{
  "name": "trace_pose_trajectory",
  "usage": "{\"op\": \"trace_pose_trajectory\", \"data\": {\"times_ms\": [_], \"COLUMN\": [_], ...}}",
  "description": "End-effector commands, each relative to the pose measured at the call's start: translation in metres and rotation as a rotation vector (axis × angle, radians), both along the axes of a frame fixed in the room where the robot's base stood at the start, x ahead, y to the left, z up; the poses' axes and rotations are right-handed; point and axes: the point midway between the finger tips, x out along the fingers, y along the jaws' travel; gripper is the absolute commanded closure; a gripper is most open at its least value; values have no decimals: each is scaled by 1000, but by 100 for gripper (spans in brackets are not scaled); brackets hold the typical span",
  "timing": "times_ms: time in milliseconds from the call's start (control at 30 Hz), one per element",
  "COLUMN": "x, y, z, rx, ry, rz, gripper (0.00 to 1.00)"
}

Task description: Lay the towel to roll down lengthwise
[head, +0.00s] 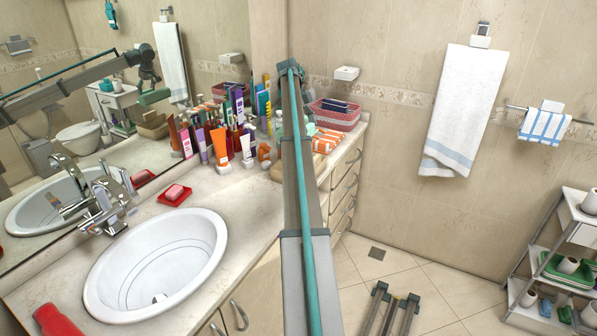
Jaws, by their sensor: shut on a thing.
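A white towel (461,110) with blue bands hangs on the back wall, and a blue-and-white striped towel (543,126) hangs on a bar at the right. My arm reaches up the middle of the view and hides what is behind it.
Several tubes and bottles (220,146) crowd the counter left of my arm. A red soap dish (175,195), sink (155,265) and faucet (103,205) lie nearer. A shelf rack (555,285) stands at right.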

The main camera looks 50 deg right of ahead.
Motion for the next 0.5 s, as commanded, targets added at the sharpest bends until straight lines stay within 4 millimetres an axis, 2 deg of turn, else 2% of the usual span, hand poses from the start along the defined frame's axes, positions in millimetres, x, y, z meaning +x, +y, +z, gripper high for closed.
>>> {"op": "trace_pose_trajectory", "data": {"times_ms": [300,500], "x": [-1,-1], "y": [0,1], "z": [-45,-88], "rx": [2,2], "ry": [1,2], "rz": [-16,-16], "gripper": [70,70]}}
